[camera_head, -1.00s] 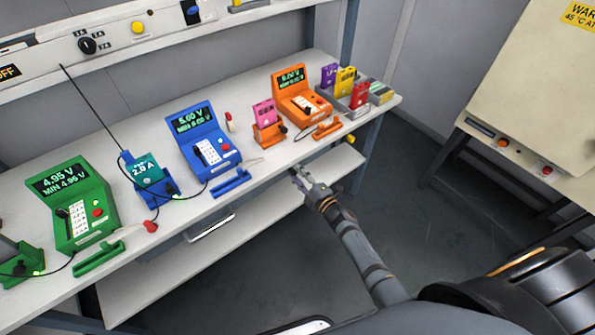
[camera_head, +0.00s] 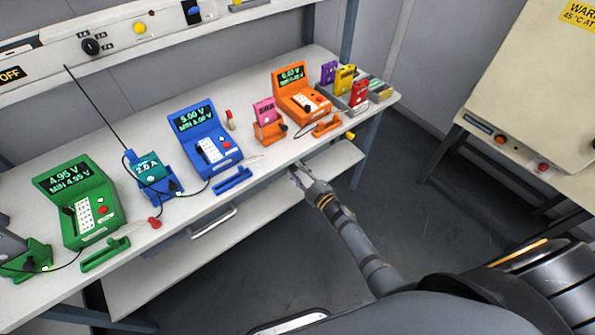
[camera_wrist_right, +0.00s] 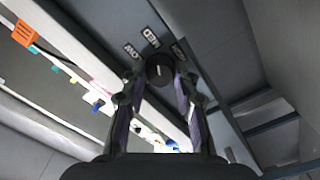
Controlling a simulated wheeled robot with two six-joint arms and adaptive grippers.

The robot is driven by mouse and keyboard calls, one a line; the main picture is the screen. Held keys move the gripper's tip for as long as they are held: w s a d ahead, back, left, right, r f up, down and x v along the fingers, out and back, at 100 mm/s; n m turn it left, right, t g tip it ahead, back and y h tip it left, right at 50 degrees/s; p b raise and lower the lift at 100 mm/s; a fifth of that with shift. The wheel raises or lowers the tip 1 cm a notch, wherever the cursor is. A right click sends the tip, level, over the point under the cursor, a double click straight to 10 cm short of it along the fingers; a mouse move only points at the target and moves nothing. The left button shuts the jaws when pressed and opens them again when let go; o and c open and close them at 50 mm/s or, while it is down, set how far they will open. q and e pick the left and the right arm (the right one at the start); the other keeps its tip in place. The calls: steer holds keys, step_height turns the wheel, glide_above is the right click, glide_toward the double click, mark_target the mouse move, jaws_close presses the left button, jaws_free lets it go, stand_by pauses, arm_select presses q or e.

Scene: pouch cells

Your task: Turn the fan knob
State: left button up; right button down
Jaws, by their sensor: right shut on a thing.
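In the right wrist view, a round black knob (camera_wrist_right: 159,69) sits on a grey surface. In the head view, my right gripper (camera_head: 299,174) is at the bench's front edge, below the orange meter; the knob is hidden there. My left gripper is not in view.
The bench (camera_head: 205,245) carries a green meter (camera_head: 88,205), a blue meter (camera_head: 205,140) and an orange meter (camera_head: 301,95). Another black knob (camera_head: 90,46) is on the upper panel. A beige cabinet (camera_head: 530,90) stands at the right. Grey floor lies between.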

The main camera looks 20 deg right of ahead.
steer(key=c, duration=1)
jaws_free()
steer(key=shift+s+d+f, duration=0.1)
steer(key=shift+s, duration=0.1)
steer(key=v, duration=0.7)
steer(key=shift+s+d, duration=0.1)
steer(key=shift+s, duration=0.15)
